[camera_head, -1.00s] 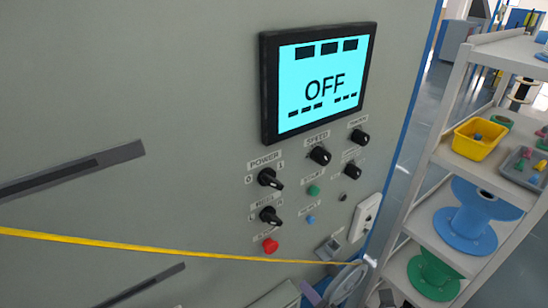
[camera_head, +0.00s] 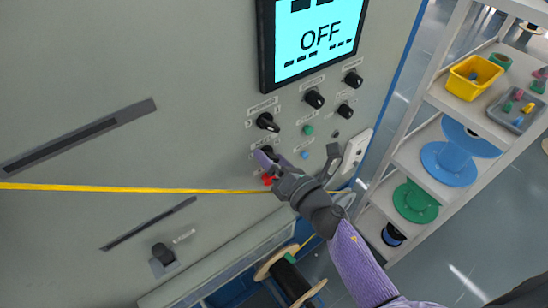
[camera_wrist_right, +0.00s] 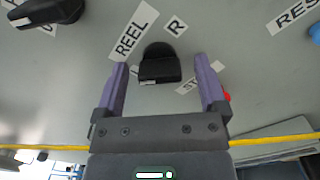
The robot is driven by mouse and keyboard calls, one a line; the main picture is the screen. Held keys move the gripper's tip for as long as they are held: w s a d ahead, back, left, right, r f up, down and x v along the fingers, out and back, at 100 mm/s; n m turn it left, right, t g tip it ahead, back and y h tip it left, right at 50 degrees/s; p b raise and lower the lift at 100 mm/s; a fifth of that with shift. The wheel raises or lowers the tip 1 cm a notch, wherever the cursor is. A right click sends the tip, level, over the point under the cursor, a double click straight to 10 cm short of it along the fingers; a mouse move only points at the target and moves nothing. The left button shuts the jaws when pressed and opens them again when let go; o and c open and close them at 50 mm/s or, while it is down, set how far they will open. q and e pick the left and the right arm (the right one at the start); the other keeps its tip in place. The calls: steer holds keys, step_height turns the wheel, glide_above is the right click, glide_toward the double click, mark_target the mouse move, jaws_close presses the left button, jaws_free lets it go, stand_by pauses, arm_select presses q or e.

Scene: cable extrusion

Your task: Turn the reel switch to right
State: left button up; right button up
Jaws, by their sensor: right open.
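The black reel switch (camera_wrist_right: 158,62) sits on the grey panel below its REEL label (camera_wrist_right: 133,33) in the right wrist view. My right gripper (camera_wrist_right: 161,66) is open, with its purple fingers on either side of the switch and a gap on each side. In the head view the right gripper (camera_head: 270,160) is up at the panel, below the power switch (camera_head: 267,122), and partly covers the reel switch (camera_head: 268,151). I cannot tell how deep the fingers reach around it. My left gripper is not in view.
The screen (camera_head: 311,42) above reads OFF. A red button (camera_head: 267,180) is close under the gripper, and a yellow cable (camera_head: 120,188) runs across the panel below it. Other knobs (camera_head: 314,98) are at upper right. A shelf (camera_head: 410,150) with spools stands at right.

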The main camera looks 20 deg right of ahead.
jaws_close()
steer(key=shift+m, duration=0.3)
steer(key=m+p, duration=0.1)
steer(key=m, duration=0.2)
steer(key=shift+m, duration=0.4)
steer(key=m+p, duration=0.1)
steer(key=m, duration=0.3)
steer(key=m+p, duration=0.1)
steer(key=m, duration=0.4)
steer(key=shift+m, duration=0.4)
steer(key=shift+m+p, duration=0.4)
steer(key=shift+m, duration=1.4)
